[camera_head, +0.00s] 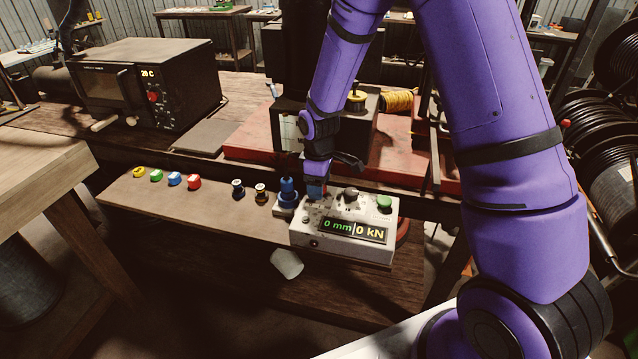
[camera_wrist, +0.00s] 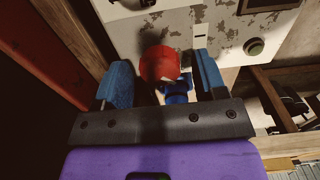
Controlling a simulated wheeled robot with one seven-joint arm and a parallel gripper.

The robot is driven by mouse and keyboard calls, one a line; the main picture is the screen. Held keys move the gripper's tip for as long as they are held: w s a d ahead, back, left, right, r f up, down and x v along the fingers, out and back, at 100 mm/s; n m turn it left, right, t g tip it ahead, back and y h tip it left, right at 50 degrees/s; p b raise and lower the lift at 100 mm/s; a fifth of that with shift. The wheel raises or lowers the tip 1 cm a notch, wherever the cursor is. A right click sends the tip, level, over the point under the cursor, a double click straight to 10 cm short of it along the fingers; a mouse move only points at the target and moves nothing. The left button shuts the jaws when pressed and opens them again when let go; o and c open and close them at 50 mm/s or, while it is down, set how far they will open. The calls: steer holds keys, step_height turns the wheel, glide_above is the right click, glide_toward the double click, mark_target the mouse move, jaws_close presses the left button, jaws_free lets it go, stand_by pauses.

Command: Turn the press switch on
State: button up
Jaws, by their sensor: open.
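The press control box (camera_head: 345,250) is pale and worn, with a display reading "0 mm" and "0 kN". My gripper (camera_head: 316,190) is over its back left corner, pointing down. In the wrist view my gripper (camera_wrist: 165,85) is open, its two blue fingers on either side of a red round knob (camera_wrist: 160,64); I cannot tell whether they touch it. In the head view the gripper mostly hides that knob. The box top also has a dark knob (camera_head: 352,194) and a green button (camera_head: 384,202). A small dark greenish button (camera_wrist: 254,46) shows in the wrist view.
A blue fitting (camera_head: 287,192) stands just left of the box, close to my gripper. Several coloured rings and fittings (camera_head: 175,179) line the shelf further left. A red platform (camera_head: 262,139) with the press lies behind.

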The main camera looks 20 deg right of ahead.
steer(key=c, duration=0.9)
steer(key=shift+m, duration=0.4)
steer(key=m, duration=0.3)
steer(key=shift+m, duration=0.4)
steer(key=m, duration=0.4)
steer(key=shift+m, duration=0.3)
steer(key=m, duration=0.8)
steer(key=shift+m, duration=0.3)
steer(key=o, duration=0.9)
